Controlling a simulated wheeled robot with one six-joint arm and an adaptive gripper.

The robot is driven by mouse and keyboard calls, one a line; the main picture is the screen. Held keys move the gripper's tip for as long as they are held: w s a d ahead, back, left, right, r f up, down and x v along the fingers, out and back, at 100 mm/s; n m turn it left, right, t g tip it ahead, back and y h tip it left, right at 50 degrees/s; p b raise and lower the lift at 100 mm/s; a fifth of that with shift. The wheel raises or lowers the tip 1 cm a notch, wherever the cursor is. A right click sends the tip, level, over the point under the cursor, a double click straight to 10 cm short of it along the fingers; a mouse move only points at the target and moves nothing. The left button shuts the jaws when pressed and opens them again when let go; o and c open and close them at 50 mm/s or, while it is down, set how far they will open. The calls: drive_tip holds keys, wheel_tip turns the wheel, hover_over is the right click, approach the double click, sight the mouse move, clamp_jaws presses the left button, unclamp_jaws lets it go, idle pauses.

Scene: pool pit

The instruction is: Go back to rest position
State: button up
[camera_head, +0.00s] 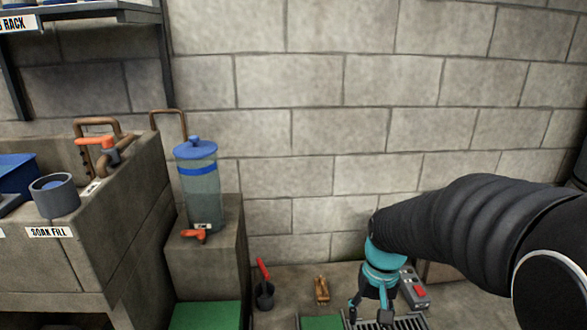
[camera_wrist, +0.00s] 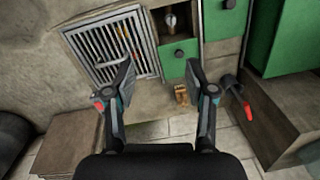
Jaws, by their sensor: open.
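My gripper (camera_head: 369,310) is teal and black and hangs fingers-down at the lower right of the head view, in front of a dark metal grate (camera_head: 405,322). In the wrist view my gripper (camera_wrist: 160,82) has its two fingers spread wide with nothing between them. The grate (camera_wrist: 112,48) shows beyond the left finger there. A small wooden item (camera_head: 322,288) lies apart from my gripper, to its left in the head view; it also shows near the right finger in the wrist view (camera_wrist: 181,95).
A grey box with a red switch (camera_head: 412,288) sits close right of my gripper. A red-handled dark cup (camera_head: 264,293), a blue-lidded dispenser (camera_head: 200,190) and a concrete sink (camera_head: 110,240) with a grey cup (camera_head: 55,197) stand left. The block wall (camera_head: 330,120) is bare above.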

drive_tip(key=s+r+n+t+p, duration=0.1)
drive_tip(key=s+r+t, duration=0.5)
drive_tip(key=s+r, duration=0.6)
drive_tip(key=shift+s+r+h, duration=0.3)
drive_tip(key=shift+r, duration=0.35)
